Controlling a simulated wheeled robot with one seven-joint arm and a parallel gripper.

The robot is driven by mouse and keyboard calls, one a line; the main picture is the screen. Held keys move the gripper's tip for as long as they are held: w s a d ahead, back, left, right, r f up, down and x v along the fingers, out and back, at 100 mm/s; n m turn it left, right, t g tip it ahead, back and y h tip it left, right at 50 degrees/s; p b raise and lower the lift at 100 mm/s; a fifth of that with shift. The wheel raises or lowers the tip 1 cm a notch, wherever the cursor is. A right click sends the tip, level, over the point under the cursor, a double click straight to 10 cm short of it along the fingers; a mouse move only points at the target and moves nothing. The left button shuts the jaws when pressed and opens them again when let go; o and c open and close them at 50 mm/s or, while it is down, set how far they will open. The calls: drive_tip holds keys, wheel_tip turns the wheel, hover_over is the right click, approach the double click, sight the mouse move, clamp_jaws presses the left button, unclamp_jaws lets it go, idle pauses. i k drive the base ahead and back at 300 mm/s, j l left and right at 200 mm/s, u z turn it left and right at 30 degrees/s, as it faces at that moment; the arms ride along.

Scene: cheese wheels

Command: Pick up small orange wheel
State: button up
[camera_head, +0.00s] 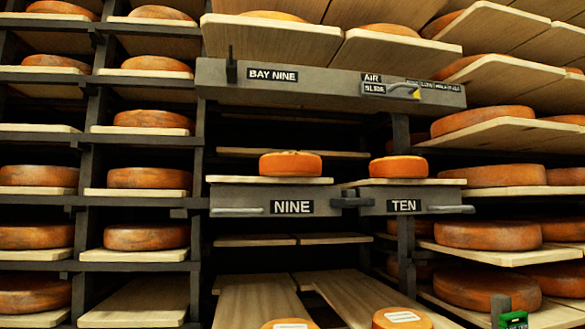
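A small orange wheel (290,164) lies flat on the pale board above the sign NINE. A second small orange wheel (398,167) lies on the board above the sign TEN. Two more orange wheels with white labels on top show at the bottom edge, one in the middle (275,325) and one to its right (388,321); both are cut off by the frame. I cannot tell which of these wheels the task means. My gripper is not in view, so nothing shows it near any wheel.
Dark racks with larger orange wheels stand on the left (147,236) and right (487,235). A grey beam marked BAY NINE (320,92) crosses above the small wheels. A green box (514,320) and a dark post (500,306) stand at bottom right. The lower middle boards (262,293) are partly bare.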

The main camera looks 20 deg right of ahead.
sight(285, 163)
drive_tip(key=i+l, duration=0.15)
drive_tip(key=i, duration=0.9)
drive_tip(key=i+u, duration=0.15)
drive_tip(key=u, duration=0.35)
drive_tip(key=i+l+u, duration=0.1)
drive_tip(key=u, duration=0.35)
drive_tip(key=i+l+u, duration=0.1)
drive_tip(key=u, duration=0.4)
